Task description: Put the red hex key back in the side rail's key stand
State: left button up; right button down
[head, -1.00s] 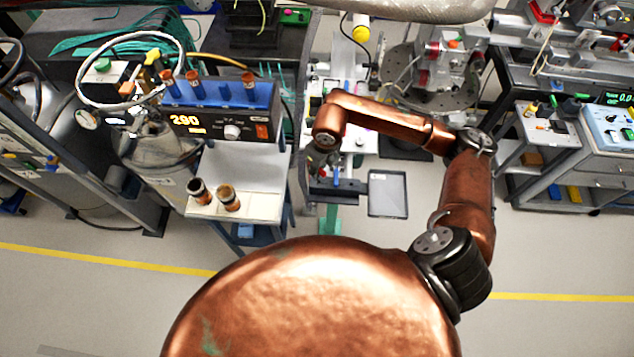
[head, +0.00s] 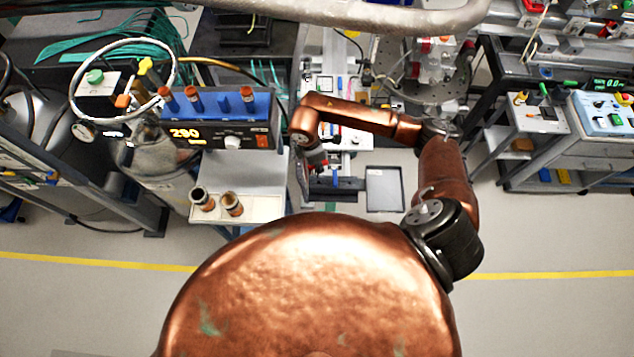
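My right arm comes in from the right and reaches left across the view. Its wrist hangs over the narrow bench between the blue controller's table and the grey floor area. My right gripper (head: 307,180) points down below the wrist, dark and small, partly hidden by the wrist. Whether its fingers are open or shut, or hold anything, does not show. I cannot make out the red hex key. The side rail's key stand cannot be told apart among the small parts near the gripper. My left gripper is not in view.
A dark-rimmed grey tray (head: 385,189) lies right of the gripper. A trolley with a light blue box (head: 603,115) stands at right. Open floor lies between.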

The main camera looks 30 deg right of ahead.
notch_tip(320, 180, down, 10)
jog(key=shift+r+p, duration=0.25)
jog(key=shift+p, duration=0.75)
jog(key=shift+s+f, duration=0.1)
jog(key=shift+f, duration=0.25)
jog(key=c, duration=1.9)
grip_release()
jog(key=shift+r, duration=0.1)
jog(key=shift+c, duration=0.2)
jog(key=shift+r, duration=0.1)
